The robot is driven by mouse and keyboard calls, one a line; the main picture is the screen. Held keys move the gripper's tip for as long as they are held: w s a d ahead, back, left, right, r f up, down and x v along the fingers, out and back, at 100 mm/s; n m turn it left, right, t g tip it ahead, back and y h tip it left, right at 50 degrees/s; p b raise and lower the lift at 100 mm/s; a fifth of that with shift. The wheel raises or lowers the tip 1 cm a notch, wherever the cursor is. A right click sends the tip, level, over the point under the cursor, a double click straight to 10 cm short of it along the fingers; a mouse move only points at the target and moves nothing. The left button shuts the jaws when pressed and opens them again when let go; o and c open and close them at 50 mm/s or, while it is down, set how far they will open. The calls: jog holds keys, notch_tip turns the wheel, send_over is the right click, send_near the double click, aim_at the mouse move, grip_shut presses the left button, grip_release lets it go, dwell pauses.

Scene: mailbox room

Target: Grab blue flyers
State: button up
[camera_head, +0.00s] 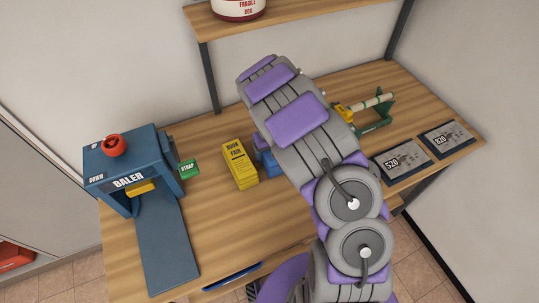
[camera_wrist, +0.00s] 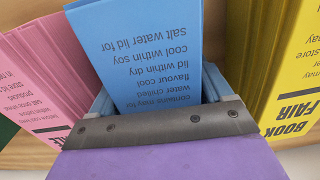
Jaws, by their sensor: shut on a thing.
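The blue flyers (camera_wrist: 150,50) stand in a stack in the middle of the wrist view, with dark printed text. Blue edges show on both sides of the stack, close to the gripper. My gripper (camera_wrist: 158,122), purple with a dark grey bar, is shut on the blue flyers; its fingertips are mostly hidden. In the head view only a small blue part (camera_head: 268,161) shows beside my arm, which covers the rest and my gripper.
Pink flyers (camera_wrist: 42,72) and yellow book fair flyers (camera_wrist: 294,75) stand close on either side. On the wooden table (camera_head: 215,225), a blue baler (camera_head: 128,168) stands left. A green stand (camera_head: 376,112) and two dark plates (camera_head: 402,161) lie right. A shelf (camera_head: 300,15) is above.

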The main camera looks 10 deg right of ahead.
jog(key=shift+a, duration=0.3)
jog(key=c, duration=0.4)
jog(key=shift+d, duration=0.25)
jog(key=shift+c, duration=1.4)
